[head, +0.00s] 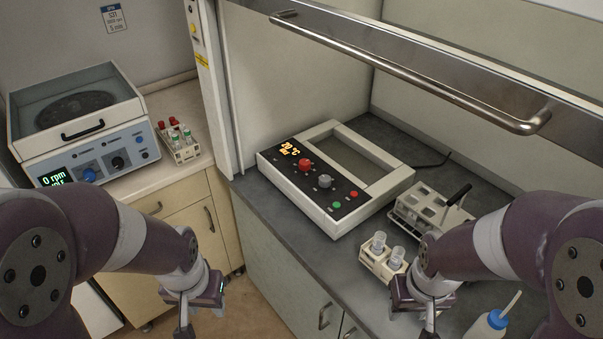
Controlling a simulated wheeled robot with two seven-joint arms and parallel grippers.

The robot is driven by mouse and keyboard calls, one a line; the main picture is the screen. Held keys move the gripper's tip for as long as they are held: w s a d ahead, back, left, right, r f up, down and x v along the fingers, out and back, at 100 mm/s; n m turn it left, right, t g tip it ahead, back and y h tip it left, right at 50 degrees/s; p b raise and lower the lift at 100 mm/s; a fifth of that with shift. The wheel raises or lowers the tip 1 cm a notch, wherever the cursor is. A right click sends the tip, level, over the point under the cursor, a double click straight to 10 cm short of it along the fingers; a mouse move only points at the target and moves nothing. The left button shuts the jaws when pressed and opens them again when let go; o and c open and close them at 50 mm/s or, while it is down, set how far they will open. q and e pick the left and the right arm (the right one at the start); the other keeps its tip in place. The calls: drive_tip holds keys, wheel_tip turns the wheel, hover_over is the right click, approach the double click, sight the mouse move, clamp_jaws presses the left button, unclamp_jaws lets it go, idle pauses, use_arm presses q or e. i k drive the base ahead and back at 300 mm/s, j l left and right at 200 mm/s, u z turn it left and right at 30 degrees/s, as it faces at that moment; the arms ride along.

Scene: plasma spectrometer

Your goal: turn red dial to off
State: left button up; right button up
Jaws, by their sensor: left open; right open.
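The red dial (305,164) sits on the black front panel of a white hotplate-like device (378,190) inside the hood. A grey dial (325,181) is to its right, and an orange lit display (289,149) reading about 20 °C is to its left. My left gripper (184,328) is low at the bottom left of centre, in front of the cabinets and well away from the device. My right gripper (430,325) is at the bottom right, over the counter near the small cup rack. Both grippers are open and apart from the dial. Their fingertips are partly cut off by the picture's bottom edge.
A raised sash with a metal handle (420,82) crosses above the hood. A cup rack (383,257), a grey rack (432,208) and a wash bottle (490,325) stand on the right. A centrifuge (84,125) and tube rack (179,146) stand left. Air before the device is clear.

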sight(304, 165)
drive_tip(key=z, duration=0.85)
drive_tip(key=i+j+z, duration=0.15)
drive_tip(key=j+z, duration=0.25)
drive_tip(key=j, duration=0.15)
drive_tip(key=j+z, duration=0.85)
drive_tip(key=j, duration=1)
